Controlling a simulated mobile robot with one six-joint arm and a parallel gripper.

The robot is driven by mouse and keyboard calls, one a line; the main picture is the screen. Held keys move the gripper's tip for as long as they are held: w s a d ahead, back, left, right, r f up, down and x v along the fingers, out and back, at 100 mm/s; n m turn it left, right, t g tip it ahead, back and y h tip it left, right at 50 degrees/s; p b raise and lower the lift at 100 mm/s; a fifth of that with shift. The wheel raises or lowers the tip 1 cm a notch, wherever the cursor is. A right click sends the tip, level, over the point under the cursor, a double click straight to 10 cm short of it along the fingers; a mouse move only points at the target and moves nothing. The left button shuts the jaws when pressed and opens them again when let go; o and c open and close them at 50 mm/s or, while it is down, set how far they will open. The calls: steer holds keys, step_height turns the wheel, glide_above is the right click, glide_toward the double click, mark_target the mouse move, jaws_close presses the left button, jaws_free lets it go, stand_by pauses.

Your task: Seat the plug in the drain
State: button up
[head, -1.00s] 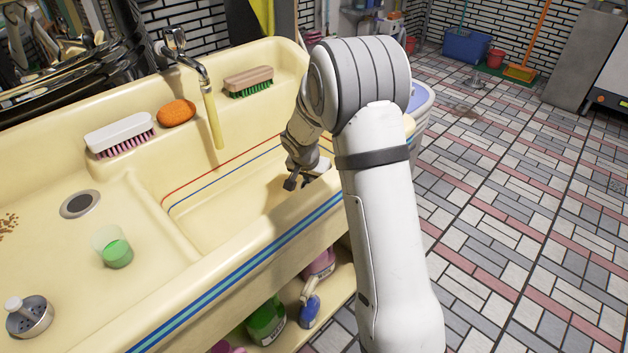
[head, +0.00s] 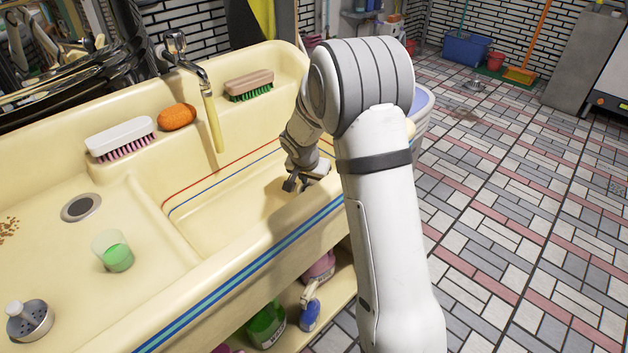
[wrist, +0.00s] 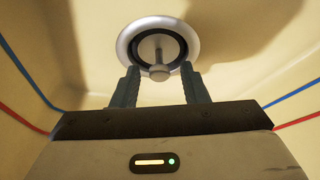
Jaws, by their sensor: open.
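In the wrist view, a round metal drain (wrist: 126,50) is set in the cream basin floor. Inside its dark inner ring is a plug with a stem and a grey round knob (wrist: 159,73) pointing toward my gripper. I cannot tell how deep the plug sits. My gripper (wrist: 160,80) is open, with one finger on each side of the knob and seemingly not pressing on it. In the head view, my gripper (head: 305,181) is low in the trough basin (head: 210,210), near its front wall; the drain and plug there are hidden.
On the left drainboard are a second drain hole (head: 81,207), a cup of green liquid (head: 115,252) and a metal strainer with a knob (head: 30,320). A tap (head: 190,65), two brushes and an orange sponge (head: 177,116) are along the back. The basin's front rim is close to my arm.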

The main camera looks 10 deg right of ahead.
steer(key=p+v, duration=0.2)
steer(key=v, duration=0.9)
steer(key=shift+a, duration=0.1)
